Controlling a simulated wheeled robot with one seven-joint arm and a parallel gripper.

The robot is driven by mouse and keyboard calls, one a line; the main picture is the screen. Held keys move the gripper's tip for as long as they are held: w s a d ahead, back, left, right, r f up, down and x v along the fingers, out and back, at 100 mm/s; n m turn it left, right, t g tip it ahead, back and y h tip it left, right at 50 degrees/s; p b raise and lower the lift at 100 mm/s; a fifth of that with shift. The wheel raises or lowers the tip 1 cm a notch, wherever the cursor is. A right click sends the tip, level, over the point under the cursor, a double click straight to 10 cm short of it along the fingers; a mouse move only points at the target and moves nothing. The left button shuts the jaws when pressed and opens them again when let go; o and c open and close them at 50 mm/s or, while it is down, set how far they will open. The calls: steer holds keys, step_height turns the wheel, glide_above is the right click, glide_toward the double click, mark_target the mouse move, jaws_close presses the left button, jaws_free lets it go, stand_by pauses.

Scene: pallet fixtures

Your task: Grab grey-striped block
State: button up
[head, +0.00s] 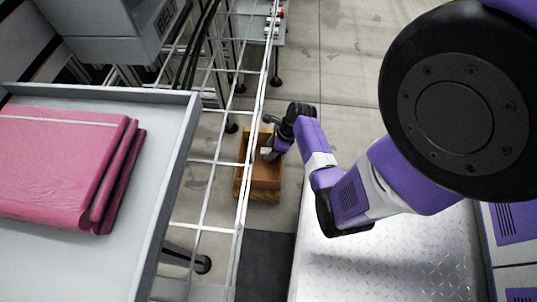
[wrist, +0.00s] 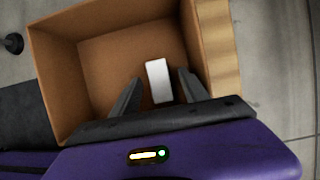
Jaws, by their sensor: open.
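A small pale grey-white block (wrist: 157,76) lies in an open brown box (wrist: 62,75) in the wrist view; no stripes can be made out on it. In the head view my gripper (head: 269,150) reaches into the box (head: 264,184) on the floor; the pale spot there may be the block.
A white metal rail frame (head: 245,185) runs close along the left of the box in the head view. A grey table (head: 130,240) with folded pink sheets (head: 60,165) stands left. Concrete floor is open beyond the box. A dark post foot (wrist: 12,43) shows near the box.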

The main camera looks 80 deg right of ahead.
steer(key=shift+r, duration=0.1)
jaws_close()
steer(key=shift+r, duration=0.1)
